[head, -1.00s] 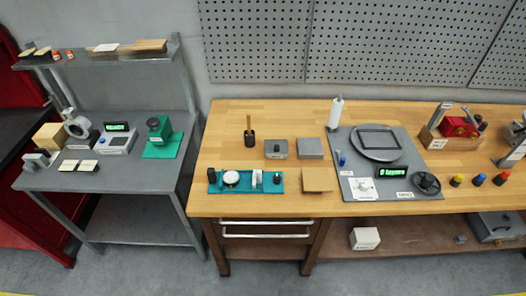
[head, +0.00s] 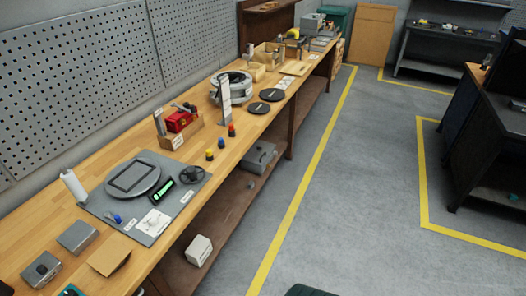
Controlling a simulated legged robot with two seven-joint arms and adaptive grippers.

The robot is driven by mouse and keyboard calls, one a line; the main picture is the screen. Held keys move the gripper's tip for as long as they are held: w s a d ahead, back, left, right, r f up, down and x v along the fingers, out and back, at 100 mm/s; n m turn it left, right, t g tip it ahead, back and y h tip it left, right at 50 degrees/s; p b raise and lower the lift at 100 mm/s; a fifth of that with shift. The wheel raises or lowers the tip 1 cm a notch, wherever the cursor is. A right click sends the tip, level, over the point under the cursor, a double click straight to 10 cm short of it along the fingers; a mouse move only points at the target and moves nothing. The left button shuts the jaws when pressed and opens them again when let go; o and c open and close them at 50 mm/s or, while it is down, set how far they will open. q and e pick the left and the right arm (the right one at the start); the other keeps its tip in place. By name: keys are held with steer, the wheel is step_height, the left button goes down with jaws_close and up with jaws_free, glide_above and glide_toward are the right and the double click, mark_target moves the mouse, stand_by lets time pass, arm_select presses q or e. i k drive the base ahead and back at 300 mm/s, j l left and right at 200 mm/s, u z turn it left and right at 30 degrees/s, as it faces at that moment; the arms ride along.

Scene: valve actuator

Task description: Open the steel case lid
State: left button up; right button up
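A grey metal case (head: 260,157) sits on the lower shelf under the long wooden workbench, near the middle of the head view. It looks like the steel case, and its lid appears shut. The bench top above hides part of it, and its latches are too small to make out. Neither of my grippers is in view.
The workbench (head: 130,222) runs from lower left to the far top. A white box (head: 199,250) stands on the lower shelf (head: 178,272). Clear grey floor (head: 335,190) with yellow lines lies right of the bench. A dark cabinet (head: 490,130) stands at the right.

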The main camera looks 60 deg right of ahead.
mark_target(260, 151)
steer(key=z, duration=2)
steer(key=i+l, duration=0.3)
steer(key=i, duration=0.25)
steer(key=i+l+u, duration=0.1)
steer(key=i+l, duration=0.2)
steer(key=i, duration=0.25)
steer(key=i+l+u, duration=0.1)
steer(key=i+l, duration=0.25)
steer(key=i, duration=0.15)
